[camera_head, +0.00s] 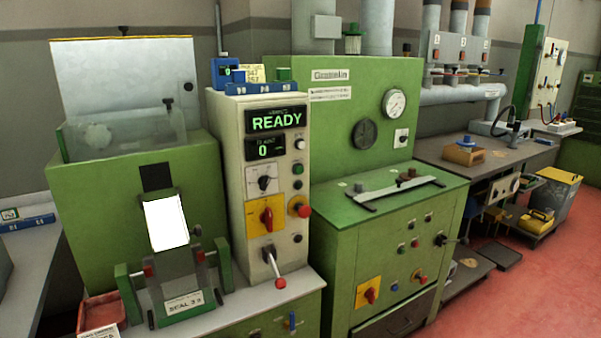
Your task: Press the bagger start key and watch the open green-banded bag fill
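The bagger's cream control panel (270,180) stands left of centre. Its upper display (276,120) reads READY and the lower display (264,149) shows 0. A white button (299,144) and a green button (298,169) sit on the panel's right side; their labels are too small to read. A bright white bag-like piece (166,223) hangs below a dark chute (156,177), above the sealer marked SEAL 3 s (184,303). I cannot make out a green band or an open mouth on it. Neither of my grippers is in view.
A red-handled lever (277,272) and red knobs (300,206) stick out from the panel. A red tray (102,311) lies at the bench's lower left. A green machine with gauges (395,103) stands to the right. Red floor (490,300) is open at far right.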

